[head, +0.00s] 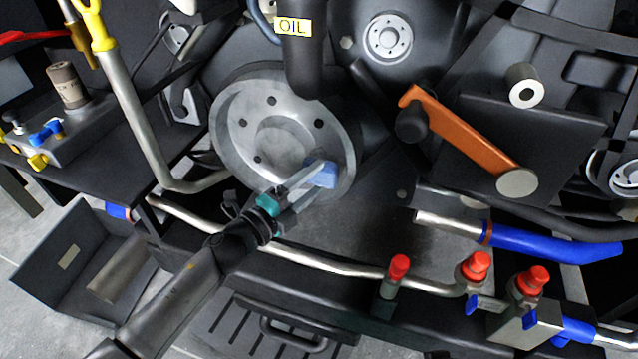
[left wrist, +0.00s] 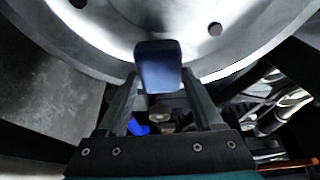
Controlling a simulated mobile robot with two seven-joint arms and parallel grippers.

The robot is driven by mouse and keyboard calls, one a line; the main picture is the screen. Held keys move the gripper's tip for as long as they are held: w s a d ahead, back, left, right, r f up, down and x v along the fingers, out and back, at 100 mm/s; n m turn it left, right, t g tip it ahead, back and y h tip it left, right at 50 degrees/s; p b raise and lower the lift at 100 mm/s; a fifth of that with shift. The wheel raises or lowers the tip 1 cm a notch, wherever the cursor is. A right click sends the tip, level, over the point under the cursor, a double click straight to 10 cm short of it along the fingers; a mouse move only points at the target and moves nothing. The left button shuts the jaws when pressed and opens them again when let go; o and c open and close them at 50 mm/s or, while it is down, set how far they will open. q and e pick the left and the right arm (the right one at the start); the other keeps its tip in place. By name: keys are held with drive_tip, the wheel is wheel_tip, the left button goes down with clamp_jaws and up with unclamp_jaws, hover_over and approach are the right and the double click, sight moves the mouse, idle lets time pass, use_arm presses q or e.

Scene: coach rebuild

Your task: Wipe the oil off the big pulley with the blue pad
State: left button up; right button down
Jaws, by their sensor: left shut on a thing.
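The big pulley (head: 233,105) is a large grey metal disc with several round holes, at the upper middle of the head view. Its lower face and rim also fill the top of the left wrist view (left wrist: 255,40). My left gripper (head: 312,180) is shut on the blue pad (head: 324,173), at the pulley's lower right. In the left wrist view the pad (left wrist: 158,66) sits between the fingertips, against or just in front of the pulley face; I cannot tell whether it touches. No clear oil mark shows on the pulley. My right gripper is not in view.
A dark pipe labelled OIL (head: 300,60) hangs over the pulley's top. An orange lever (head: 460,130) is to its right. Red-capped valves (head: 398,268) and a metal pipe (head: 300,258) run below. An open dark box (head: 70,250) is at lower left.

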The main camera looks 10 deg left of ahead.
use_arm(q)
drive_tip(key=a+r+p, duration=0.1)
drive_tip(key=w+a+r+p, duration=0.1)
drive_tip(key=r, duration=0.1)
drive_tip(key=shift+a+r+p, duration=0.2)
drive_tip(key=shift+r+p, duration=0.05)
drive_tip(key=shift+p, duration=0.15)
drive_tip(key=shift+s+d+f+p, duration=0.1)
drive_tip(key=shift+s+d+p, duration=0.15)
drive_tip(key=shift+d, duration=0.8)
drive_tip(key=shift+s+d+f+p, duration=0.15)
drive_tip(key=shift+s+d, duration=0.2)
drive_tip(key=shift+d, duration=0.7)
drive_tip(key=shift+s, duration=0.1)
drive_tip(key=shift+a+f, duration=0.1)
drive_tip(key=shift+a, duration=0.3)
drive_tip(key=shift+w+a, duration=0.25)
drive_tip(key=shift+a, duration=0.55)
drive_tip(key=shift+w+a, duration=0.25)
drive_tip(key=shift+a, duration=0.55)
